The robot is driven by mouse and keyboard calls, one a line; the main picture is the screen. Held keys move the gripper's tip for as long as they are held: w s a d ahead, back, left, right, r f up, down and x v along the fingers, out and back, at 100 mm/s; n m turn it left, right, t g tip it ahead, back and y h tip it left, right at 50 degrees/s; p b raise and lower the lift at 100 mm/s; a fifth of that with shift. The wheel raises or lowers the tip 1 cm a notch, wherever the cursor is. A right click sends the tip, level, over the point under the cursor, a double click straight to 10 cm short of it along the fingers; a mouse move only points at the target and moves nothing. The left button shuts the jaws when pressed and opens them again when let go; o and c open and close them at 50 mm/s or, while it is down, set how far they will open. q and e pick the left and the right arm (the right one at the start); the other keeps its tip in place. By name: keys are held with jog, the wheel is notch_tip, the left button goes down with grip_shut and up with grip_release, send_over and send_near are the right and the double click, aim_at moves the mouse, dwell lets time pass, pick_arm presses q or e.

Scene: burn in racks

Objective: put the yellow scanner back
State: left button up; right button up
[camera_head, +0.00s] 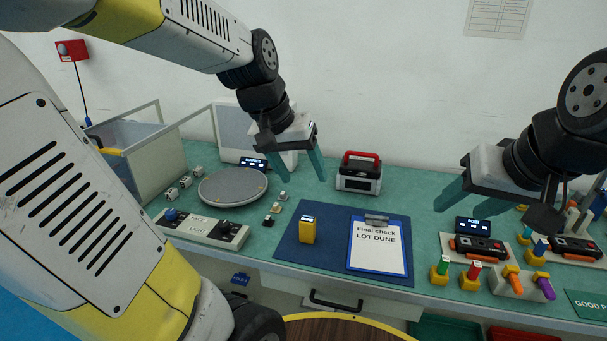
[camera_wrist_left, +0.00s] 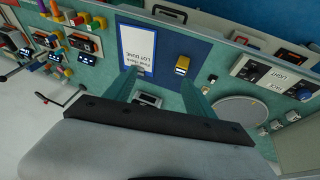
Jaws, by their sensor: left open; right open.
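The yellow scanner (camera_head: 307,230) stands upright on the left part of the dark blue mat (camera_head: 337,215), left of a clipboard. It also shows in the left wrist view (camera_wrist_left: 182,65). My left gripper (camera_head: 299,170) is open and empty, above the bench behind the mat and apart from the scanner. In the left wrist view its two green fingers (camera_wrist_left: 160,80) are spread, with the scanner beyond them. My right gripper (camera_head: 466,207) is open and empty above the right side of the bench, near the PORT display.
The clipboard (camera_head: 377,246) lies on the mat's right half. A red-handled device (camera_head: 359,173) stands behind the mat. A round grey plate (camera_head: 233,187) and a LIGHT switch box (camera_head: 202,229) are at the left. Colored connectors and port stations (camera_head: 475,248) crowd the right.

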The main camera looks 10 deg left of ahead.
pick_arm(q)
jog(key=s+r+t, duration=0.2)
jog(key=s, duration=0.6)
jog(key=shift+s+r+y, duration=0.3)
jog(key=shift+r, duration=0.1)
dwell(0.5)
